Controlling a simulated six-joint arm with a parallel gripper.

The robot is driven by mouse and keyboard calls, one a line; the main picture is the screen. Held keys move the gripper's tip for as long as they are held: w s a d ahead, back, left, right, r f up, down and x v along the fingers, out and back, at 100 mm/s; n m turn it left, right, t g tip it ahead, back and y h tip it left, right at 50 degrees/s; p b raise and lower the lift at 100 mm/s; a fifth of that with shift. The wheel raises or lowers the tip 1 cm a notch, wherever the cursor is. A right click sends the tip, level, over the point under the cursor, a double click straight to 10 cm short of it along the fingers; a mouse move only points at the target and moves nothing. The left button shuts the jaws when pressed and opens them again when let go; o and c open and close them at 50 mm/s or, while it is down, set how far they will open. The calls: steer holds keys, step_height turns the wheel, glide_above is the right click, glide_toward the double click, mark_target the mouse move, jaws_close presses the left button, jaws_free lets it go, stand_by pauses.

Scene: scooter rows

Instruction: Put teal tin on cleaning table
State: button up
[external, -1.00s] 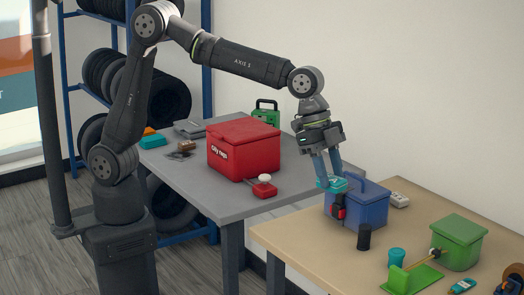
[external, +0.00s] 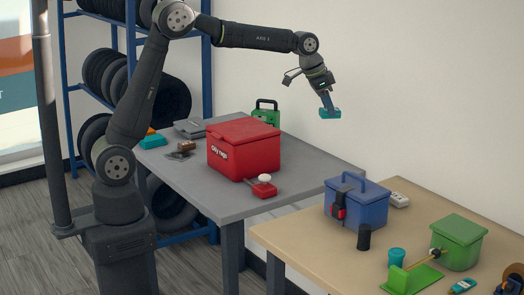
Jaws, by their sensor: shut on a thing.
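My gripper (external: 327,101) is shut on a small flat teal tin (external: 330,113). It holds the tin high in the air in front of the white wall, above and beyond the gap between the two tables. The tin touches neither table. The grey table (external: 215,205) on the left carries a red box (external: 243,150) with white lettering, probably about rags. The wooden table (external: 300,240) is at the right. No label shows which one is the cleaning table.
A blue toolbox (external: 357,204), black cylinder (external: 364,237), teal cup (external: 396,258) and green bin (external: 458,241) stand on the wooden table. A red bottle-like item (external: 264,187) and a green case (external: 266,112) flank the red box. The grey table's front right corner is clear.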

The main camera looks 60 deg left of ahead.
steer(key=w+a+n+y, duration=0.25)
steer(key=a+n, duration=0.25)
steer(key=a, duration=1.8)
steer(key=s+a+n+y, duration=0.1)
steer(key=s+a+n, duration=0.2)
steer(key=a, duration=1)
steer(key=s+a+n, duration=0.2)
steer(key=s+a, duration=0.1)
steer(key=a, duration=0.9)
step_height(320, 180, down, 15)
steer(key=a+f, duration=0.2)
steer(key=a, duration=0.1)
steer(key=a+f, duration=0.2)
steer(key=a, duration=0.2)
steer(key=a+f, duration=0.2)
steer(key=a, duration=0.1)
steer(key=shift+s+a+f, duration=0.15)
steer(key=shift+a+f, duration=0.05)
steer(key=shift+a, duration=0.15)
steer(key=shift+a+f, duration=0.35)
steer(key=shift+f, duration=1.85)
